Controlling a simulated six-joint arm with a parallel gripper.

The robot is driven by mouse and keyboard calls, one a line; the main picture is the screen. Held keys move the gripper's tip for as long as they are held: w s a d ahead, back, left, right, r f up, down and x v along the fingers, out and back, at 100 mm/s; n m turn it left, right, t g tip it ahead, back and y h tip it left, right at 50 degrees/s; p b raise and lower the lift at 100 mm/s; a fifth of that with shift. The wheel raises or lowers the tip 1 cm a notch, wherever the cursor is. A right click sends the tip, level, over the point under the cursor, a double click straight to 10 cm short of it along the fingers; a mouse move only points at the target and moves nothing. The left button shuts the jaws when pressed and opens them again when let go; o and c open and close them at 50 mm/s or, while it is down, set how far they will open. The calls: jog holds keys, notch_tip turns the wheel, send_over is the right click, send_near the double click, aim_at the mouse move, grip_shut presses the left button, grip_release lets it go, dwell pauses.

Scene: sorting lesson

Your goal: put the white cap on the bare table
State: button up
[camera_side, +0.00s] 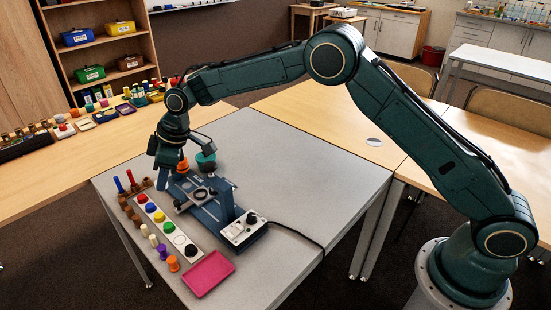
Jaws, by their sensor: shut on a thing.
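My gripper (163,182) is low over the left part of the grey table (290,160), at the far left end of a blue device. Between green and black is a pale round spot (180,239) with a dark outline.
The blue device (205,196) has an upright post and a control box (243,231) with a cable. Pegs stand left of the strip; a pink tray (208,273) lies in front. The table's right side is bare.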

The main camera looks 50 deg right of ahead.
notch_tip(320, 180, up, 5)
jog(key=w+d+m+t+h, duration=0.1)
jog(key=w+d+m, duration=0.2)
jog(key=d, duration=0.8)
jog(key=w+d+m+h, duration=0.1)
jog(key=w+d+m, duration=0.15)
jog(key=d, duration=0.85)
jog(key=m+h, duration=0.5)
jog(key=m, duration=1)
send_over(368, 150)
jog(key=a, duration=0.1)
notch_tip(368, 150, down, 4)
jog(key=f, duration=0.1)
jog(key=shift+s+f+g, duration=0.15)
jog(key=shift+s+g, duration=0.15)
jog(key=shift+s, duration=0.15)
notch_tip(368, 150, down, 20)
jog(key=shift+r, duration=0.1)
